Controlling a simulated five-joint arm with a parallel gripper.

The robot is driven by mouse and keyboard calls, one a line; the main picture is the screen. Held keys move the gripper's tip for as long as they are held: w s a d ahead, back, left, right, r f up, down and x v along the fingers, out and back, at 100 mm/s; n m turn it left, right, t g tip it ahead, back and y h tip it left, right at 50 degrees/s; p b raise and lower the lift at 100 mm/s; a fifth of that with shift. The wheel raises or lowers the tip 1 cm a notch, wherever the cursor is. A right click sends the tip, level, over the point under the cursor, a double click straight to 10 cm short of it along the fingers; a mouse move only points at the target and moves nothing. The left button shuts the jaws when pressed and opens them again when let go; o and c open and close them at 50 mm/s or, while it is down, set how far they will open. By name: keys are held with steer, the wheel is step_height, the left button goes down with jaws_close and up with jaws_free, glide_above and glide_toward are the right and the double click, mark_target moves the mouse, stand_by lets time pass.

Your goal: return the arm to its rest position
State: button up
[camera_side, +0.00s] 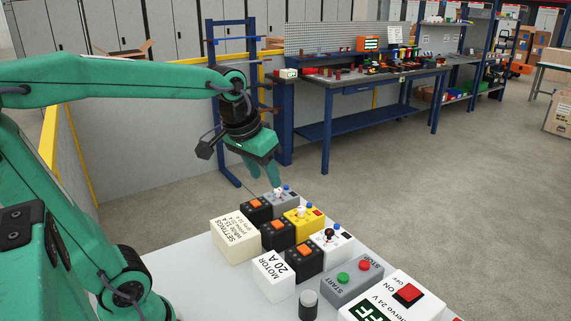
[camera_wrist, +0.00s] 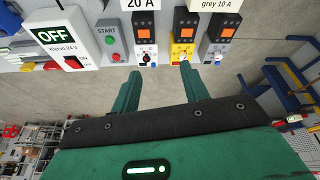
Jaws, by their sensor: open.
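My green arm reaches from the left in the side view, and my gripper (camera_side: 263,174) hangs over the far end of the white panel (camera_side: 185,262). Its two fingers are apart with nothing visible between them. The gripper also shows in the wrist view (camera_wrist: 160,76), with its fingertips pointing toward the row of switch modules. In the side view the fingertips appear just above and behind the grey switch module (camera_side: 282,199); whether they touch it is hard to tell. In the wrist view a yellow switch module (camera_wrist: 181,53) lies just beyond the right finger.
A white switch module (camera_side: 333,246), START/STOP box (camera_side: 352,283) and OFF-labelled box (camera_side: 395,301) stand along the panel. Label blocks (camera_side: 235,240) and (camera_side: 273,277) are label blocks on the near side. A blue workbench (camera_side: 365,90) stands behind; the floor between is clear.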

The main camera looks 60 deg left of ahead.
steer(key=s+d+f+m+t, duration=0.1)
steer(key=s+d+f+m, duration=0.1)
steer(key=s, duration=0.6)
steer(key=shift+s+d+f+m+t+h, duration=0.15)
steer(key=shift+d+f+m+t+h, duration=0.25)
steer(key=shift+d, duration=0.75)
